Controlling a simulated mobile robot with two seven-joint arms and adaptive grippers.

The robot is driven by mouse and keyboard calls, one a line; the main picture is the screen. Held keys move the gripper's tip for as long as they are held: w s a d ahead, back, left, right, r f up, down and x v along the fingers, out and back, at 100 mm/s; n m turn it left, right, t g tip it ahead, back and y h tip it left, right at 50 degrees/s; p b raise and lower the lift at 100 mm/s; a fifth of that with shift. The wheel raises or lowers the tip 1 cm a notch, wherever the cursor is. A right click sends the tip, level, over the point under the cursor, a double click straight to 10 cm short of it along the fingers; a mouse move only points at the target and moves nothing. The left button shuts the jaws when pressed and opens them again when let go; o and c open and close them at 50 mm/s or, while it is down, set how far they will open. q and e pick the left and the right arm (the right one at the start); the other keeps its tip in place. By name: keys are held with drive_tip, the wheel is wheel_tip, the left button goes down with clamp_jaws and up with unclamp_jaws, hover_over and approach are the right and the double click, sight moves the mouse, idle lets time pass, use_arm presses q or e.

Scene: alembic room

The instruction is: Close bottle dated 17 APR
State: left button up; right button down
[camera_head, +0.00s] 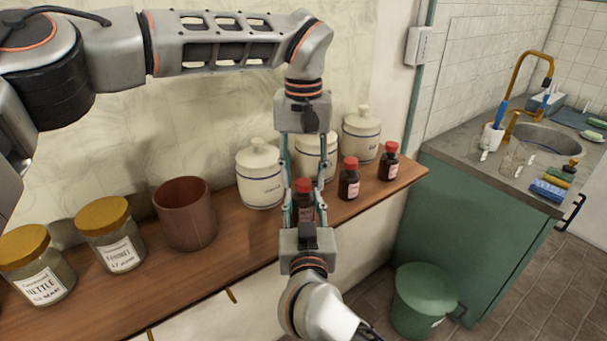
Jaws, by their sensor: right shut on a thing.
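Three small dark bottles with red caps stand in a row on the wooden shelf; their label dates are too small to read. The nearest bottle (304,207) is between my two grippers, its red cap (304,185) on top. My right gripper (305,212), coming from below, is shut on this bottle's body. My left gripper (304,182) points down from above, its fingers apart on either side of the cap. Whether the cap is screwed tight cannot be told. The middle bottle (348,184) and the far bottle (388,166) stand to the right.
White lidded jars (259,180) stand behind the bottles. A reddish-brown pot (186,220) and two labelled glass jars with yellow lids (111,238) stand on the shelf (238,238) to the left. A green bin (422,305) and a sink counter (462,160) are at right.

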use_arm(q)
drive_tip(key=shift+r, duration=0.1)
drive_tip(key=shift+r, duration=2.2)
drive_tip(key=shift+c, duration=0.4)
